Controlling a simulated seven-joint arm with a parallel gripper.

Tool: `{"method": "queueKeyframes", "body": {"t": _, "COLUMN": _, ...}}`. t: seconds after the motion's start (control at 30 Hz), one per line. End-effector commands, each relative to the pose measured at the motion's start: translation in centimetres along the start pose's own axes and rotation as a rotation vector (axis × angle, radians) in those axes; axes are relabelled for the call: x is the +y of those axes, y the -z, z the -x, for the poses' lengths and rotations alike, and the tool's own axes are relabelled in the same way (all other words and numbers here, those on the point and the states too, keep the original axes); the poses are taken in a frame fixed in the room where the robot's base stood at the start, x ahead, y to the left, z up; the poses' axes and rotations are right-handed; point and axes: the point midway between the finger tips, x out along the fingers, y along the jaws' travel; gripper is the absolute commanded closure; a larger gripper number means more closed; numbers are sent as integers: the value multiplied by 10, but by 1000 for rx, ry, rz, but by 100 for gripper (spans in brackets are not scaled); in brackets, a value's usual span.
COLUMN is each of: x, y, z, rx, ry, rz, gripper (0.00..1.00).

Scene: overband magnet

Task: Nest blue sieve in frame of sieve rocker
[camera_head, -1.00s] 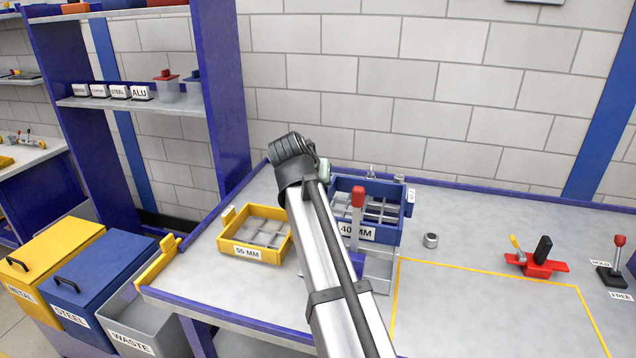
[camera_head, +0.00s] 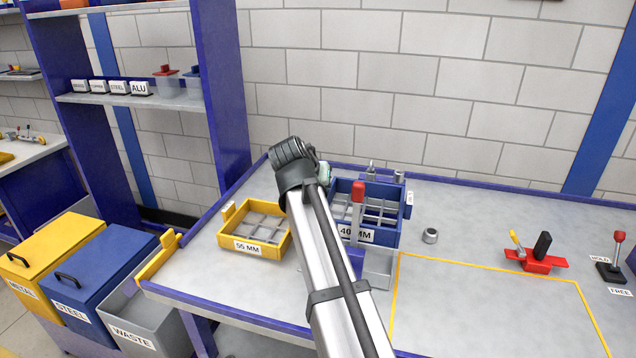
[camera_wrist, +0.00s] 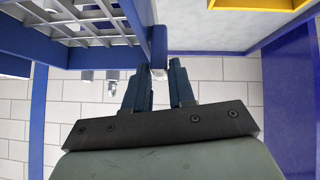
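The blue sieve (camera_head: 384,236), labelled 40 MM, is a square tray with a grey grid. In the head view it sits over the sieve rocker, whose grey body (camera_head: 379,268) shows below. A red-knobbed lever (camera_head: 358,194) stands in front of the sieve. In the wrist view the sieve (camera_wrist: 75,50) is at upper left, and its blue end tab (camera_wrist: 158,45) lies between the fingers of my gripper (camera_wrist: 158,75), which looks closed on it. My arm hides the gripper and the sieve's left side in the head view. Whether the sieve rests in the rocker's frame cannot be told.
A yellow sieve (camera_head: 270,254), labelled 55 MM, lies to the left on the bench (camera_head: 480,290). A grey ring (camera_head: 430,236) and a red clamp (camera_head: 535,262) are to the right, near a yellow-outlined area. A lever with HOLD and FREE labels (camera_head: 613,270) stands far right.

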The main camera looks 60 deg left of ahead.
Motion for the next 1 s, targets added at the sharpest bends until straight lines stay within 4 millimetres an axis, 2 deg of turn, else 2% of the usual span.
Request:
{"method": "queueKeyframes", "body": {"t": 0.03, "x": 0, "y": 0, "z": 0, "rx": 1, "ry": 0, "rz": 0, "gripper": 71}}
{"method": "queueKeyframes", "body": {"t": 0.27, "x": 0, "y": 0, "z": 0, "rx": 0, "ry": 0, "rz": 0, "gripper": 49}}
{"method": "queueKeyframes", "body": {"t": 0.63, "x": 0, "y": 0, "z": 6, "rx": 0, "ry": 1, "rz": -1, "gripper": 49}}
{"method": "queueKeyframes", "body": {"t": 0.77, "x": 0, "y": -1, "z": 22, "rx": 0, "ry": 1, "rz": -1, "gripper": 49}}
{"method": "queueKeyframes", "body": {"t": 1.0, "x": 0, "y": 0, "z": 70, "rx": 2, "ry": 1, "rz": -1, "gripper": 49}}
